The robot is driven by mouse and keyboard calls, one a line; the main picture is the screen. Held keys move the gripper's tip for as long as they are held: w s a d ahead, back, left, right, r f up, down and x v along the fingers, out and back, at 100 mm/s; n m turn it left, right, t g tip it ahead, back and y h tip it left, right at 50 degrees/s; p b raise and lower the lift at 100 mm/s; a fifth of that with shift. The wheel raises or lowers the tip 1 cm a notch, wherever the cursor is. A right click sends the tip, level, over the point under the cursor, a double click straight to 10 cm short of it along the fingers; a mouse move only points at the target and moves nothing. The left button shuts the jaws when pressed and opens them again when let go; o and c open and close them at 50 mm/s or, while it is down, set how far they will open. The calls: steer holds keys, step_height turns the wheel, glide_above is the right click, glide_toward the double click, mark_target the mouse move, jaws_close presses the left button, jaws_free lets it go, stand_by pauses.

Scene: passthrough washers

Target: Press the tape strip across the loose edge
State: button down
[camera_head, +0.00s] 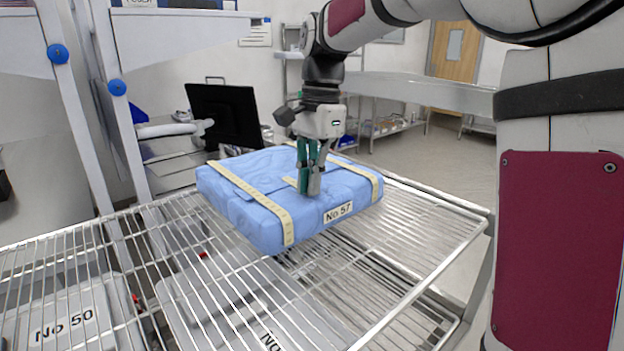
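A blue wrapped pack (290,222) labelled No 57 lies on the wire shelf. Long cream tape strips (268,202) with dark marks run across its left and right parts. A folded wrap edge (235,180) shows on the top. My gripper (309,190) points down at the pack's top with its fingers close together. I cannot tell whether the fingertips touch the wrap or hold anything between them.
The wire shelf (420,240) has free room right of and in front of the pack. Grey trays, one labelled No 50 (65,325), sit below the wires. A dark monitor (225,115) stands behind, and blue-knobbed posts (118,88) rise at the left.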

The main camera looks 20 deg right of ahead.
steer(key=c, duration=1.7)
jaws_free()
step_height(320, 180, up, 12)
steer(key=d, duration=0.1)
steer(key=s+a+f+n+t, duration=0.1)
steer(key=s+f+n+t, duration=0.1)
steer(key=s+f+n, duration=0.2)
steer(key=s+a+f+n+t+h, duration=0.1)
steer(key=s+f+n, duration=0.4)
steer(key=s, duration=0.6)
steer(key=s+a+f+n+t, duration=0.1)
steer(key=s+f+n+t, duration=0.1)
steer(key=s+f+n, duration=0.3)
steer(key=shift+s+t, duration=0.3)
steer(key=shift+s, duration=0.95)
steer(key=shift+s+f, duration=0.2)
steer(key=shift+f, duration=0.2)
